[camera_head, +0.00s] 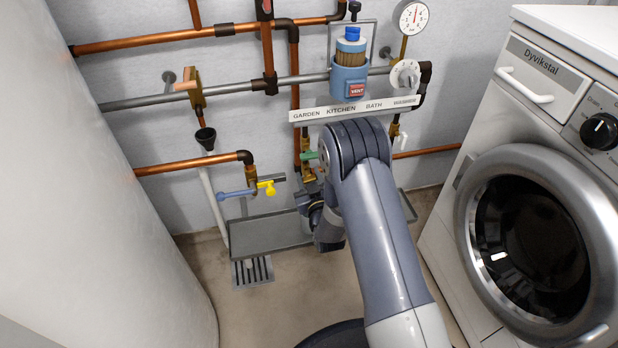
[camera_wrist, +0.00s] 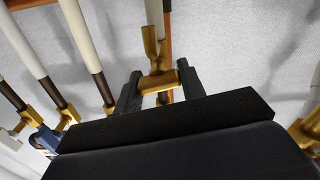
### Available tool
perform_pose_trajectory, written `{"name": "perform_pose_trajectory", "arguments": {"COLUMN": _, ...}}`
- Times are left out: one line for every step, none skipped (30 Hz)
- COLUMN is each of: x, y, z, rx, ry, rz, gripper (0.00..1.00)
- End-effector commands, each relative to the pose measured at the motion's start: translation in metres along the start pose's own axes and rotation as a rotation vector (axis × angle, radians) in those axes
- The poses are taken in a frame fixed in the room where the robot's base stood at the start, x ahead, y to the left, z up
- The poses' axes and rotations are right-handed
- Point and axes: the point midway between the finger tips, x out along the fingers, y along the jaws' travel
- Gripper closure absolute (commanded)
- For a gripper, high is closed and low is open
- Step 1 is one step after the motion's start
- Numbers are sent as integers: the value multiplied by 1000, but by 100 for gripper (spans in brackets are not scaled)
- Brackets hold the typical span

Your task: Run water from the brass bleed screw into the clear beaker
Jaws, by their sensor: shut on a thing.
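In the wrist view my gripper (camera_wrist: 158,92) has its dark fingers on either side of a brass fitting (camera_wrist: 157,82) at the lower end of a pipe, and is shut on it. I cannot tell whether this fitting is the bleed screw. In the head view my gripper (camera_head: 312,212) is low by the wall, above the grey tray, largely hidden by my arm. A brass valve (camera_head: 308,174) with a green handle (camera_head: 308,156) shows just above it. I cannot make out the clear beaker in either view; my arm covers part of the area.
A grey tray (camera_head: 262,236) stands low against the wall, with a floor drain (camera_head: 252,272) in front. A tap with a yellow handle (camera_head: 266,187) and blue spout (camera_head: 236,194) is left. A washing machine (camera_head: 472,190) bounds the right; a labelled strip (camera_head: 354,109) hangs above.

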Motion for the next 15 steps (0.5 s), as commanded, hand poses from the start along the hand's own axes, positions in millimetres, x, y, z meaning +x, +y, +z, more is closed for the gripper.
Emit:
{"name": "perform_pose_trajectory", "arguments": {"x": 0, "y": 0, "z": 1, "rx": 30, "ry": -1, "rz": -1, "gripper": 85}}
{"name": "perform_pose_trajectory", "arguments": {"x": 0, "y": 0, "z": 1, "rx": 49, "ry": -1, "rz": -1, "gripper": 85}}
{"name": "perform_pose_trajectory", "arguments": {"x": 0, "y": 0, "z": 1, "rx": 74, "ry": -2, "rz": -1, "gripper": 85}}
{"name": "perform_pose_trajectory", "arguments": {"x": 0, "y": 0, "z": 1, "rx": 90, "ry": -2, "rz": -1, "gripper": 85}}
{"name": "perform_pose_trajectory", "arguments": {"x": 0, "y": 0, "z": 1, "rx": 107, "ry": -2, "rz": -1, "gripper": 85}}
{"name": "perform_pose_trajectory", "arguments": {"x": 0, "y": 0, "z": 1, "rx": 125, "ry": -2, "rz": -1, "gripper": 85}}
{"name": "perform_pose_trajectory", "arguments": {"x": 0, "y": 0, "z": 1, "rx": 140, "ry": -2, "rz": -1, "gripper": 85}}
{"name": "perform_pose_trajectory", "arguments": {"x": 0, "y": 0, "z": 1, "rx": 151, "ry": -2, "rz": -1, "gripper": 85}}
{"name": "perform_pose_trajectory", "arguments": {"x": 0, "y": 0, "z": 1, "rx": 167, "ry": -2, "rz": -1, "gripper": 85}}
{"name": "perform_pose_trajectory", "arguments": {"x": 0, "y": 0, "z": 1, "rx": 176, "ry": -2, "rz": -1, "gripper": 85}}
{"name": "perform_pose_trajectory", "arguments": {"x": 0, "y": 0, "z": 1, "rx": 184, "ry": -2, "rz": -1, "gripper": 85}}
{"name": "perform_pose_trajectory", "arguments": {"x": 0, "y": 1, "z": 1, "rx": 195, "ry": -2, "rz": -1, "gripper": 85}}
{"name": "perform_pose_trajectory", "arguments": {"x": 0, "y": 1, "z": 1, "rx": 201, "ry": -2, "rz": -1, "gripper": 85}}
{"name": "perform_pose_trajectory", "arguments": {"x": 0, "y": 1, "z": 1, "rx": 206, "ry": -2, "rz": -1, "gripper": 85}}
{"name": "perform_pose_trajectory", "arguments": {"x": 0, "y": 1, "z": 1, "rx": 211, "ry": -2, "rz": -1, "gripper": 85}}
